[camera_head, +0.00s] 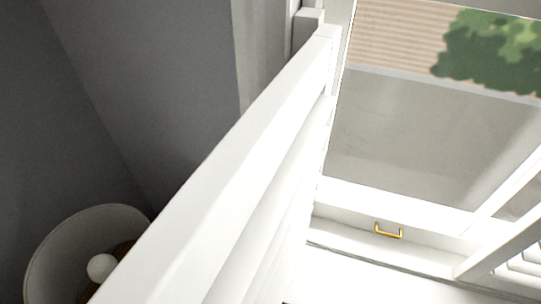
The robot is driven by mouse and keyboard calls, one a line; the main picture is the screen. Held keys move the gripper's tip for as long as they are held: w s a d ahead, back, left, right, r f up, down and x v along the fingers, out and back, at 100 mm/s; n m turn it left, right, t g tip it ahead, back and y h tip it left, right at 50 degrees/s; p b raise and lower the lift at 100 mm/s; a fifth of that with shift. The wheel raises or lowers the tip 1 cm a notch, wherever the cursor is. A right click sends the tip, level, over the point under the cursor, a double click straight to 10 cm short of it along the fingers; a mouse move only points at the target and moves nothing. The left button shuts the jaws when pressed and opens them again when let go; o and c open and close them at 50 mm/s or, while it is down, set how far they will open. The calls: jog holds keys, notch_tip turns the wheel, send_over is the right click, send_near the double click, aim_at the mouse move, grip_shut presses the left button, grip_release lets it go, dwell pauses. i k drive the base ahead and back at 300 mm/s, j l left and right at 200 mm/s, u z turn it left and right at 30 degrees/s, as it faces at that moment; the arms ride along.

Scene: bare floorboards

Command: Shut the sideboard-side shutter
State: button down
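A white louvred shutter (225,150) stands open on the left side of the window. It swings out from the window frame toward me and crosses the middle of the view, seen nearly edge-on from above. Part of a second white shutter (512,245) shows at the lower right, also angled away from the window. No sideboard shows, so I cannot confirm which shutter is on its side; a lamp stands beside the left one. My gripper is not in view.
The lamp (62,250), with a round pale bulb in an open shade, is at the lower left, partly hidden behind the left shutter. A brass handle (388,231) sits low on the window frame. Grey wall (150,80) lies behind the left shutter.

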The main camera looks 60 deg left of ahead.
aim_at(236, 232)
jog(key=u, duration=1.3)
jog(key=k+l+u, duration=0.1)
jog(key=k+u, duration=0.3)
jog(key=k+j+u, duration=0.1)
jog(key=k+u, duration=0.35)
jog(key=i, duration=0.45)
